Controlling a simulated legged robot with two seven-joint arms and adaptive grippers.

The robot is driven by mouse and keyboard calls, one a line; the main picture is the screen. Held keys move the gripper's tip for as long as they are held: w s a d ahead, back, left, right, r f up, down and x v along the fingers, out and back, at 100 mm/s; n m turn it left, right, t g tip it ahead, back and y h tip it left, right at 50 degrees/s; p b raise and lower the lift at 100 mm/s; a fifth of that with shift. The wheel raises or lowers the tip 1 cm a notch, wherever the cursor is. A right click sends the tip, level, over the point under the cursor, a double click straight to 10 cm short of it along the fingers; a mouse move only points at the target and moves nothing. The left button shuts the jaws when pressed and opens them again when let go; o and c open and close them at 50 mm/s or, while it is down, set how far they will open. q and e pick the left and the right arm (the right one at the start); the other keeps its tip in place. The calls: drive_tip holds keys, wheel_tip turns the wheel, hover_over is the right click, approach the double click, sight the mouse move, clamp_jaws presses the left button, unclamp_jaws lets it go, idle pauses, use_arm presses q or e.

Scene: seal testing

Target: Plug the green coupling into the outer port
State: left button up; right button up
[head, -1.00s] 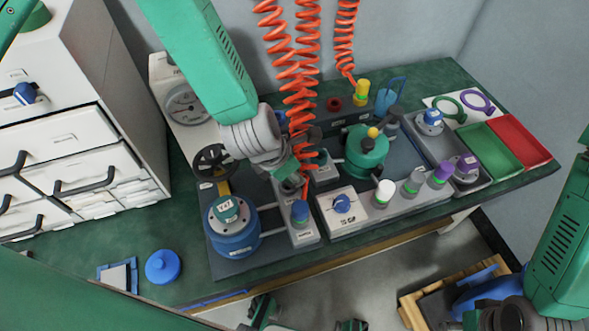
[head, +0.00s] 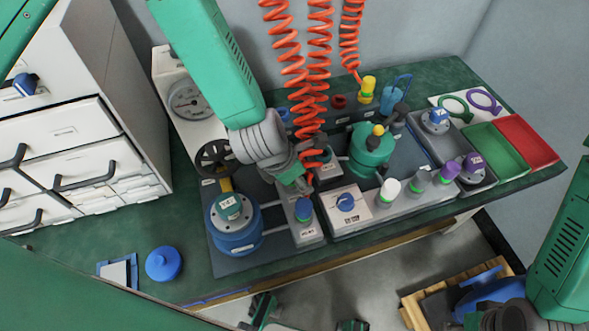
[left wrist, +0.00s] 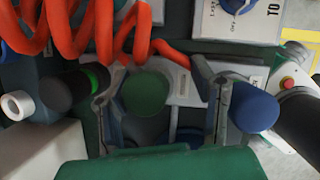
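My left gripper (head: 303,182) reaches down over the bench between the blue-topped plug (head: 303,208) and a dark fitting behind it. In the left wrist view its fingers (left wrist: 160,85) are spread. A round dark green top (left wrist: 146,93), seemingly the green coupling, lies between them, with a clear gap to the right finger. An orange hose (left wrist: 135,45) crosses near the fingertips; where it ends is hidden. The blue-topped plug (left wrist: 252,108) is just outside the right finger. A dark fitting with a green ring (left wrist: 75,88) is left. I cannot make out the outer port.
A blue vessel (head: 233,238) and black handwheel (head: 213,158) stand left of the gripper. A white knob panel (head: 347,205), a green vessel (head: 371,150) and several capped plugs are to the right. Orange coils (head: 310,75) hang above.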

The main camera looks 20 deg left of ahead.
use_arm(q)
drive_tip(key=shift+d+r, duration=0.15)
drive_tip(key=shift+r, duration=0.2)
drive_tip(key=v, duration=1.1)
drive_tip(key=shift+s+r, duration=0.15)
drive_tip(key=shift+r, duration=0.1)
use_arm(e)
drive_tip(key=shift+s+d, duration=0.15)
drive_tip(key=shift+d, duration=0.05)
drive_tip(key=shift+a, duration=0.2)
drive_tip(key=shift+d, duration=0.1)
